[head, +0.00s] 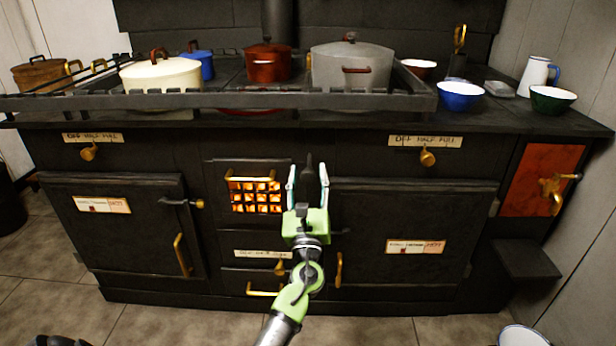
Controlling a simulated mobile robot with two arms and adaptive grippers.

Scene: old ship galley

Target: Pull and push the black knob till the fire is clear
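A black knob (309,172) stands at the middle of the stove front, just right of the fire grate. The fire (255,196) glows orange behind the grate's dark bars. My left gripper (308,172), green with pale fingers, reaches up to the stove front from below. Its fingers are spread, one on each side of the black knob. I cannot tell whether they touch it. The gripper and its wrist hide the lower part of the knob and the stove behind. My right gripper is not in view.
The black stove has a left oven door (125,235) and a right oven door (400,215) with brass handles. A rail (230,101) runs along the top before a cream pot (160,74), a red pot (268,64) and a grey pot (350,68). The tiled floor in front looks mostly clear.

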